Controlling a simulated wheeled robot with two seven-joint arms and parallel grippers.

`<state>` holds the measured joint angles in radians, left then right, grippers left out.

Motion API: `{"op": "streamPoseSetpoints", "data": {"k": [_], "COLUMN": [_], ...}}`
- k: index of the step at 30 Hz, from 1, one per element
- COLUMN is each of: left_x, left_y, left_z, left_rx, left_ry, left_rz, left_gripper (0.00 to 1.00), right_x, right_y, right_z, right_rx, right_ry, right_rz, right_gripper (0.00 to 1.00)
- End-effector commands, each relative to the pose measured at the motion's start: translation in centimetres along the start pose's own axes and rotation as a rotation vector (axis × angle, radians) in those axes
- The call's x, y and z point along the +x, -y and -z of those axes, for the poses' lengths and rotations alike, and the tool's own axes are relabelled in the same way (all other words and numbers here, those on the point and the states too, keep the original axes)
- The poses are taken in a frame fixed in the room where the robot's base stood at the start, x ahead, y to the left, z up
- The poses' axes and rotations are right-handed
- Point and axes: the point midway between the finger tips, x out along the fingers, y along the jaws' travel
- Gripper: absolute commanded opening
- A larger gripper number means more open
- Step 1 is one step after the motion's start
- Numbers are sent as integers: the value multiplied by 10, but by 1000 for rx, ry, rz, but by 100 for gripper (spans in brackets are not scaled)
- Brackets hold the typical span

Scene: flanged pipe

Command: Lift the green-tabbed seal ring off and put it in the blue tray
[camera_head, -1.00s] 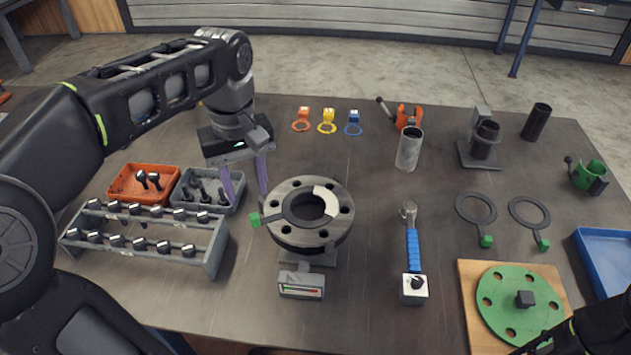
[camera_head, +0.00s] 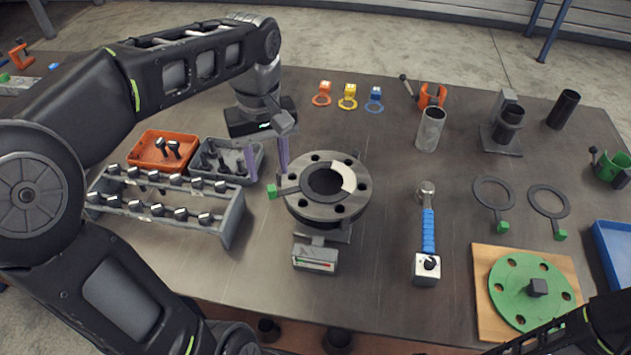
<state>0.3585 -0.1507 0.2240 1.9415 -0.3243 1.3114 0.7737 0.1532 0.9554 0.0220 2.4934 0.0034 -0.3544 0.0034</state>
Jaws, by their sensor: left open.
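The seal ring lies on top of the grey flange (camera_head: 352,204) of the pipe in the middle of the table. Its green tab (camera_head: 272,191) sticks out at the left of the flange. My left gripper (camera_head: 268,165) is open, its two purple fingers pointing down just above and behind the green tab, apparently apart from it. Two other dark rings with green tabs (camera_head: 493,195) (camera_head: 549,203) lie flat on the right of the table. The blue tray (camera_head: 612,245) is at the right edge, partly cut off. My right gripper is out of view; only part of my right arm shows at the lower right.
A grey bolt rack (camera_head: 225,225), an orange bin (camera_head: 148,153) and a grey bin (camera_head: 252,176) stand left of the flange. A blue-handled tool (camera_head: 428,232) and a green disc on a wooden board (camera_head: 487,258) lie to the right. A metal tube (camera_head: 430,130) stands behind.

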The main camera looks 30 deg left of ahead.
Motion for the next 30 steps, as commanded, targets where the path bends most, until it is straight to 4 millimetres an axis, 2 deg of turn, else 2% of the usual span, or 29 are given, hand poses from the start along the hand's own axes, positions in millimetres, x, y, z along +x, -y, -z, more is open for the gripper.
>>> {"op": "streamPoseSetpoints", "data": {"k": [5, 10, 14, 30], "left_x": [11, 37, 50, 52], "left_y": [0, 0, 0, 0], "left_z": [-1, -2, -2, -1], "left_rx": [0, 0, -1, 0], "left_ry": [3, 4, 1, 0], "left_rz": [3, 4, 1, 0], "left_gripper": [42, 42, 42, 42], "right_x": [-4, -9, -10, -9], "right_y": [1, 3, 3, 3], "right_z": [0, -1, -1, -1], "right_rx": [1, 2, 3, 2], "right_ry": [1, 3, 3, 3], "right_rz": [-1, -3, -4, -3], "right_gripper": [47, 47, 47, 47]}}
